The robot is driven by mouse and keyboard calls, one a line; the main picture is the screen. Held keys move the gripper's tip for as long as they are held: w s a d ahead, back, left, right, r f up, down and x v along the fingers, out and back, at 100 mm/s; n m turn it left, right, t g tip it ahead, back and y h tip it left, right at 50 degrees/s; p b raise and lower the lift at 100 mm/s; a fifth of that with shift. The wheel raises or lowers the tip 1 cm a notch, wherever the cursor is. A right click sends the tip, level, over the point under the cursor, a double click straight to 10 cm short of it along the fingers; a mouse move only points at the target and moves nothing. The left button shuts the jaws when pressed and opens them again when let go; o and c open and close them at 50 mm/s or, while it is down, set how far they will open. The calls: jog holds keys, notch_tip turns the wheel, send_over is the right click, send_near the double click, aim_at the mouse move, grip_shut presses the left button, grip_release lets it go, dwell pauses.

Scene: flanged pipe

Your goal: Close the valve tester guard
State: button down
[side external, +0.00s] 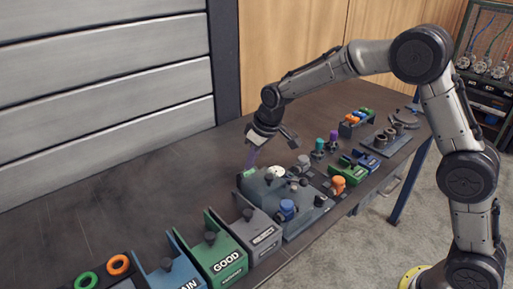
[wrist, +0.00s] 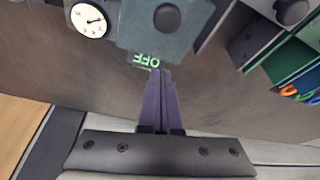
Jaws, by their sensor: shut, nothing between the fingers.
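The valve tester (side external: 280,196) is a grey-blue block near the middle of the table, with a white round gauge (wrist: 90,19) and a green OFF label (wrist: 146,61). A grey plate with a dark round knob (wrist: 166,17) is at the top of the wrist view; it may be the guard, and I cannot tell whether it stands open or shut. My gripper (side external: 247,167) has purple fingers pointing down at the tester's back left edge. In the wrist view my gripper (wrist: 159,72) is shut and empty, its tips beside the OFF label. Contact is unclear.
A grey bin (side external: 262,226), a green GOOD bin (side external: 222,257) and a blue bin stand in front. The table's back left is clear.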

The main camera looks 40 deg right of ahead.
aim_at(258, 179)
jog(key=shift+s+d+f, duration=0.1)
jog(key=shift+s+d, duration=0.15)
jog(key=shift+s, duration=0.7)
jog(key=shift+s+d+f, duration=0.1)
jog(key=shift+s+d, duration=0.15)
jog(key=shift+s, duration=0.7)
jog(key=shift+s+r, duration=0.1)
jog(key=s, duration=1)
